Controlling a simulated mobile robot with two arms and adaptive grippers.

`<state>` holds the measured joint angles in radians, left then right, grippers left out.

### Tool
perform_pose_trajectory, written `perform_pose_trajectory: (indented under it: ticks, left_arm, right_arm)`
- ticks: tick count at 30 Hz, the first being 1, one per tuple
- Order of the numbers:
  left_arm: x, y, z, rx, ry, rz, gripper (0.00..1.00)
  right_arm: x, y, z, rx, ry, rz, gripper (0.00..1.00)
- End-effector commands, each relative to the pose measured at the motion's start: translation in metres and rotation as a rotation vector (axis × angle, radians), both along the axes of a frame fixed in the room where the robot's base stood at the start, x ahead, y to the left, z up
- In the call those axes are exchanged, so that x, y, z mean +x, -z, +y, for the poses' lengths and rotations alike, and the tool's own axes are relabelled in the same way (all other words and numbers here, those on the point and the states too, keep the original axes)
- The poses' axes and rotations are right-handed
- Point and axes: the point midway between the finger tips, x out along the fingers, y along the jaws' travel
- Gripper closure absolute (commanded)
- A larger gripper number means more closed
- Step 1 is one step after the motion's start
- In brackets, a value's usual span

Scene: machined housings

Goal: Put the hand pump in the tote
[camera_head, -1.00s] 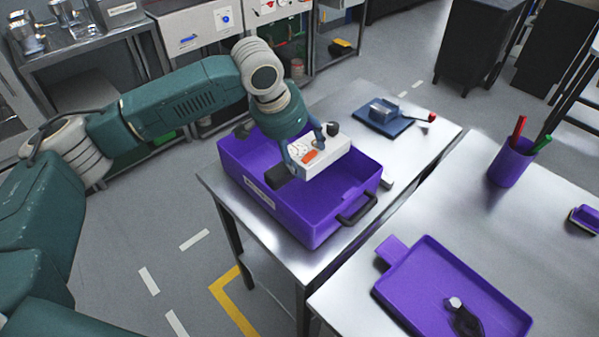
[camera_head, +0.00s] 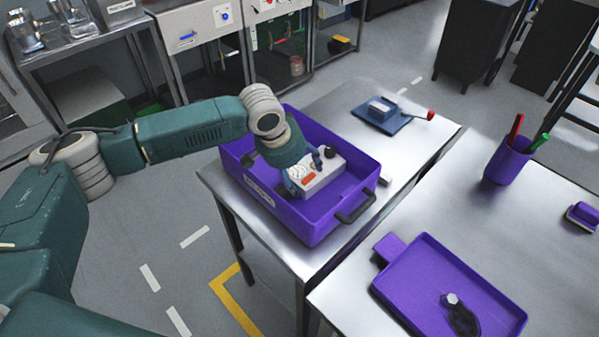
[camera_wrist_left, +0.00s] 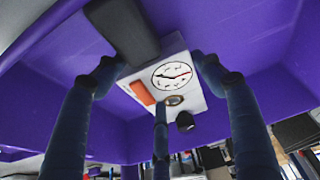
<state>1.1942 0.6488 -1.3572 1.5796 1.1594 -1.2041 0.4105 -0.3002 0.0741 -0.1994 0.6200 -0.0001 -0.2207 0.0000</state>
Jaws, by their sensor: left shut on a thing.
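The hand pump (camera_head: 322,181) is a white box with a round dial, an orange patch and black parts. Its dial (camera_wrist_left: 172,76) faces the left wrist camera. My left gripper (camera_head: 304,172) is shut on the pump, with its blue fingers on either side of the box. The pump is inside the purple tote (camera_head: 318,228), below the rim level. I cannot tell whether it touches the tote's floor. The tote's purple walls (camera_wrist_left: 45,95) surround the pump in the left wrist view. My right gripper is not in view.
The tote stands on a metal table, its black handle (camera_head: 357,207) facing right. A blue board (camera_head: 385,120) with a small block lies behind it. On the nearer table are a purple tray (camera_head: 400,298) with a dark tool and a purple pen cup (camera_head: 508,164).

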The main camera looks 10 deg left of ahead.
Motion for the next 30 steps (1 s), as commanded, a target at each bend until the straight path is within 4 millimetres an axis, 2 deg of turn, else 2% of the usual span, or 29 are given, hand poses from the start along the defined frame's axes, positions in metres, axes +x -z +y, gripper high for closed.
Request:
perform_pose_trajectory:
  ticks: [1, 3, 4, 12, 16, 20, 30]
  left_arm:
    - [0.000, 0.001, 0.000, 0.000, 0.000, 0.001, 0.29]
    - [0.000, 0.001, 0.000, 0.000, 0.000, 0.001, 0.15]
    - [0.000, 0.001, 0.000, 0.000, 0.000, 0.001, 0.13]
    - [0.000, 0.000, 0.000, 0.000, 0.000, 0.001, 0.13]
    - [-0.001, -0.007, 0.001, 0.000, 0.000, -0.001, 0.13]
    - [-0.007, -0.026, 0.006, -0.001, 0.000, -0.002, 0.13]
    - [-0.028, -0.092, 0.020, 0.000, 0.000, -0.002, 0.13]
  right_arm:
    - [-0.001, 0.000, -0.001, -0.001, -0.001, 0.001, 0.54]
    - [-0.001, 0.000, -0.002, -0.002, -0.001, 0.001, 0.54]
    - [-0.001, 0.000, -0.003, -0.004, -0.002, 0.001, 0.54]
    - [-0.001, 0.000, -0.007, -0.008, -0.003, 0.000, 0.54]
    - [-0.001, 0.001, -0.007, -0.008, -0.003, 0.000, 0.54]
    - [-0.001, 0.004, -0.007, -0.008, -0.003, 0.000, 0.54]
    - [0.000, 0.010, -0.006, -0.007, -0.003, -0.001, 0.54]
